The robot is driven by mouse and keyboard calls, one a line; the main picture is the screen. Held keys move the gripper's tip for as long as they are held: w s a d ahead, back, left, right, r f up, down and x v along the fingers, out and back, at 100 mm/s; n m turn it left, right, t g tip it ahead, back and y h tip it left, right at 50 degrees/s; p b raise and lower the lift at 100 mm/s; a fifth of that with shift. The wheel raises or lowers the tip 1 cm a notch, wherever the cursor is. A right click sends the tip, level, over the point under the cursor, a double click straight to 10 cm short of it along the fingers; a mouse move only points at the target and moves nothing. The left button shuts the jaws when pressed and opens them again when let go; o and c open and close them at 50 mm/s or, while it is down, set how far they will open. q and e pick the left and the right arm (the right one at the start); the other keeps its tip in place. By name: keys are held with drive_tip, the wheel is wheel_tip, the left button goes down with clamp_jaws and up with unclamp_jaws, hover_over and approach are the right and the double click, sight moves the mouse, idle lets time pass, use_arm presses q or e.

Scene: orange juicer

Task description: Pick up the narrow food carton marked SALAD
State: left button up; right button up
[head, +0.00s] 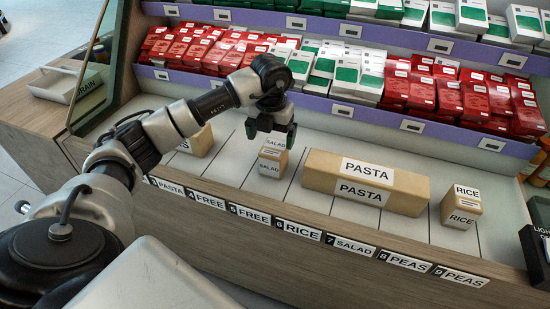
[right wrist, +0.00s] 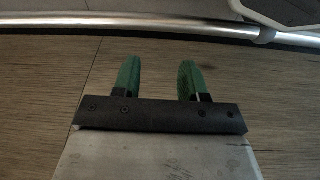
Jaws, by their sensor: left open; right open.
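The narrow SALAD carton (head: 269,163) is a small brown box with white SALAD labels on its top and front. It stands upright on the counter in the head view, in the lane left of the PASTA carton. My left gripper (head: 271,131) is open and points down right above the carton's top. Its fingers hide part of the carton's top; I cannot tell whether they touch it. My right gripper (right wrist: 160,80) is open and empty in the right wrist view, in front of a wooden surface.
A long PASTA carton (head: 410,191) and a small RICE carton (head: 461,205) stand to the right. Another brown carton (head: 198,142) stands to the left, partly behind my arm. A purple-edged shelf (head: 345,112) with red and green boxes runs behind. A white tray (head: 62,88) is at far left.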

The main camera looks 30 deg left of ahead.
sight(274, 147)
use_arm(q)
drive_tip(key=shift+d+f+b, duration=0.2)
drive_tip(key=shift+d+f, duration=0.05)
drive_tip(key=shift+f, duration=1.35)
drive_tip(key=shift+d+f+b, duration=0.2)
drive_tip(key=shift+f, duration=1.35)
drive_tip(key=c, duration=1)
use_arm(e)
drive_tip(key=r, duration=0.3)
drive_tip(key=shift+w, duration=0.35)
